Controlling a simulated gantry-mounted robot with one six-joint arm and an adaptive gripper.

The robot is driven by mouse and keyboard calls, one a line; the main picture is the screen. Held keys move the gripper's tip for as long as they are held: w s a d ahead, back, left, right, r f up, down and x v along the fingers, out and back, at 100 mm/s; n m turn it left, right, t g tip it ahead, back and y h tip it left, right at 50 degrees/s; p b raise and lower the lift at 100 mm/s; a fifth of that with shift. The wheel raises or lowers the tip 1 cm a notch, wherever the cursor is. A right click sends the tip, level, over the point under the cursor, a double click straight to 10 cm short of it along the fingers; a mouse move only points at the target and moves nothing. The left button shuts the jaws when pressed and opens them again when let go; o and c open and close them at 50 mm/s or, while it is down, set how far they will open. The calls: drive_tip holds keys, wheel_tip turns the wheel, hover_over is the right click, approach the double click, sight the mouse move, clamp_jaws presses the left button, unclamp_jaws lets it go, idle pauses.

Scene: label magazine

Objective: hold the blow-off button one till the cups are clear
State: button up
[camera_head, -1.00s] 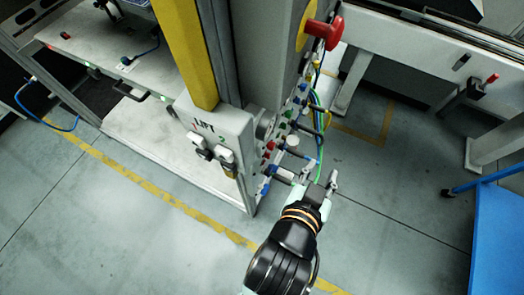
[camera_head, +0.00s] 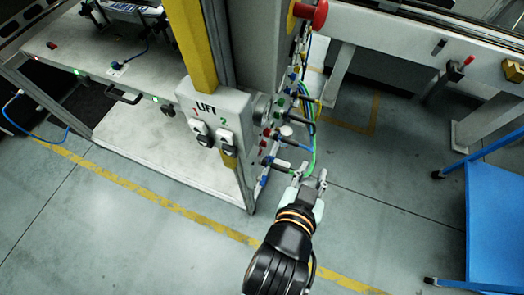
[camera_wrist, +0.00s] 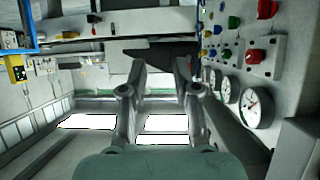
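Several coloured buttons and fittings sit on a side panel of the machine. No suction cups can be made out. In the head view my gripper (camera_head: 310,172) is in the air beside the panel's lower end. Its fingers are apart, with nothing between them, and touch no button.
A LIFT box (camera_head: 213,108) with two switches stands left of the panel. Gauges (camera_wrist: 257,106) and hoses (camera_head: 314,135) project near my gripper. A red mushroom knob (camera_head: 310,13) is above. A blue cart (camera_head: 494,215) stands right; the floor between is clear.

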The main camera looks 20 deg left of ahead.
clamp_jaws()
idle(1.1)
